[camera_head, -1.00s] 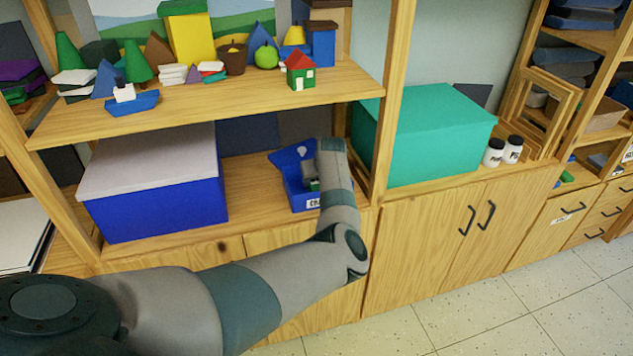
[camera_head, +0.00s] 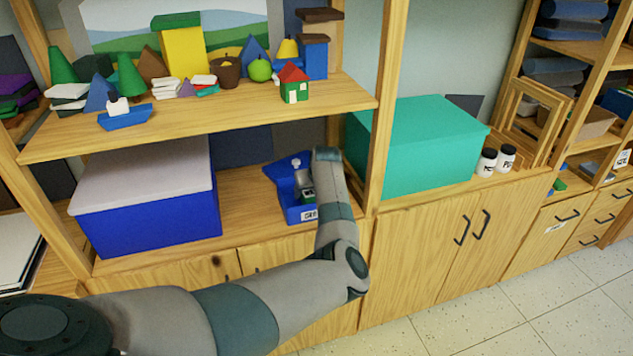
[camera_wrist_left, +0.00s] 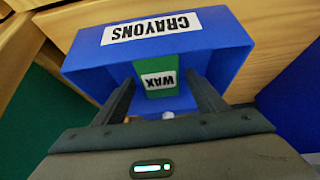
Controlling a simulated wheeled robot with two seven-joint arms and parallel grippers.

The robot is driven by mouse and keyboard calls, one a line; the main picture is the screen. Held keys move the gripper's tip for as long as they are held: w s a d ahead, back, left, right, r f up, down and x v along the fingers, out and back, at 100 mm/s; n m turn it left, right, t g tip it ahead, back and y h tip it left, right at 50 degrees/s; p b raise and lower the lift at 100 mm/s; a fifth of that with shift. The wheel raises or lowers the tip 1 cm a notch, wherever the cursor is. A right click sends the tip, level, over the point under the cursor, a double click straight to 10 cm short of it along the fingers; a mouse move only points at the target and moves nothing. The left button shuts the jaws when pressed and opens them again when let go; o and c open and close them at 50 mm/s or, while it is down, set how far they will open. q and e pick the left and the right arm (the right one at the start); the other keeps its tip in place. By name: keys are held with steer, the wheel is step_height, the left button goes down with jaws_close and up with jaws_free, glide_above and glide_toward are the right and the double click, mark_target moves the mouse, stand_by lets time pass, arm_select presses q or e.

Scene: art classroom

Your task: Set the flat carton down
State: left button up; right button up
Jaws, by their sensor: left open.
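The flat carton (camera_wrist_left: 158,86) is green with a white WAX label. In the left wrist view it is inside the blue CRAYONS bin (camera_wrist_left: 215,40), between the fingers of my left gripper (camera_wrist_left: 160,95). The fingers are apart, one on each side of it. Whether it rests on the bin floor is hard to tell. In the head view the blue bin (camera_head: 283,207) stands on the lower shelf, and my left gripper (camera_head: 304,186) is at it, partly hiding its inside. My right gripper is out of view.
A blue box with a pale lid (camera_head: 150,210) stands left of the bin. A wooden upright (camera_head: 378,150) and a teal box (camera_head: 430,150) are to the right. The upper shelf (camera_head: 220,115), crowded with small models, overhangs the bin.

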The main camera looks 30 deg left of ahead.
arm_select(q)
steer(key=b+v, duration=0.2)
steer(key=v, duration=0.8)
steer(key=shift+r+b, duration=0.25)
steer(key=shift+b, duration=0.05)
steer(key=shift+d, duration=0.1)
steer(key=shift+f, duration=0.15)
